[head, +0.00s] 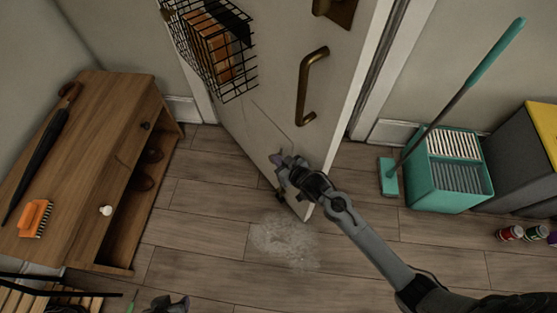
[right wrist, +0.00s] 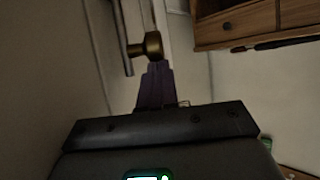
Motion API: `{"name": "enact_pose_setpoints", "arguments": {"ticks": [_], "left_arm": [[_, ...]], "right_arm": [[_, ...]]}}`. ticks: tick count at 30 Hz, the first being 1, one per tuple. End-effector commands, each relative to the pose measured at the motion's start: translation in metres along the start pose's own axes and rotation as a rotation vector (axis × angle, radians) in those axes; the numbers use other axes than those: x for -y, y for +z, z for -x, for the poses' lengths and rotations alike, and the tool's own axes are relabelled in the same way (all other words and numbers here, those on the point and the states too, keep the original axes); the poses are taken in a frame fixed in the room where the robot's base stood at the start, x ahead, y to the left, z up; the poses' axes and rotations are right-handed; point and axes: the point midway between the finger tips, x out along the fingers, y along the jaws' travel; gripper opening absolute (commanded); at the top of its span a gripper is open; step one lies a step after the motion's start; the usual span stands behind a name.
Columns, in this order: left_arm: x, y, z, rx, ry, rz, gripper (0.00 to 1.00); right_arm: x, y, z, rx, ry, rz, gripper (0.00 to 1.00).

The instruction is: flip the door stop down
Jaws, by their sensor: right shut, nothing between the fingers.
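The door stop (head: 281,196) shows as a small dark piece low on the white door (head: 262,110), largely hidden by my right gripper. In the right wrist view, a brass piece with a grey rod (right wrist: 148,46) lies just past the fingertips and appears to be the door stop. I cannot tell whether they touch. My right gripper (head: 278,160) is shut and empty, close to the door's lower part; its purple fingers (right wrist: 155,85) are together. My left gripper (head: 168,304) shows only partly at the bottom edge, and its jaws are unclear.
A brass handle (head: 305,85) and a wire basket (head: 213,45) are on the door. A wooden cabinet (head: 100,130) stands left. A teal bucket (head: 440,190), a broom (head: 389,180) and cans (head: 510,232) stand right. Pale dust (head: 280,240) lies on open floor.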

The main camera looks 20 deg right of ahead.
Motion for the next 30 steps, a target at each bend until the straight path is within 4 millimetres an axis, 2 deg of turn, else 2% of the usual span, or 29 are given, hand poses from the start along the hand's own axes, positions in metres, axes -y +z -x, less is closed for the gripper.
{"name": "enact_pose_setpoints", "arguments": {"ticks": [3,9,12,23,30], "left_arm": [[0.0,0.0,0.0,0.0,0.001,0.001,0.41],[-0.002,0.0,-0.002,-0.001,0.006,0.008,0.41],[-0.003,0.0,-0.002,-0.002,0.008,0.011,0.41],[-0.003,-0.001,-0.001,-0.002,0.009,0.011,0.41],[0.0,-0.006,0.017,-0.001,0.003,0.004,0.41]], "right_arm": [[0.0,0.003,-0.001,0.001,0.0,0.0,0.0],[0.0,0.028,-0.014,0.003,0.001,-0.001,0.0],[0.0,0.033,-0.016,0.002,0.001,-0.001,0.0],[0.0,0.033,-0.015,0.006,0.001,0.0,0.0],[0.001,0.02,-0.006,0.003,-0.001,0.0,0.0]]}}
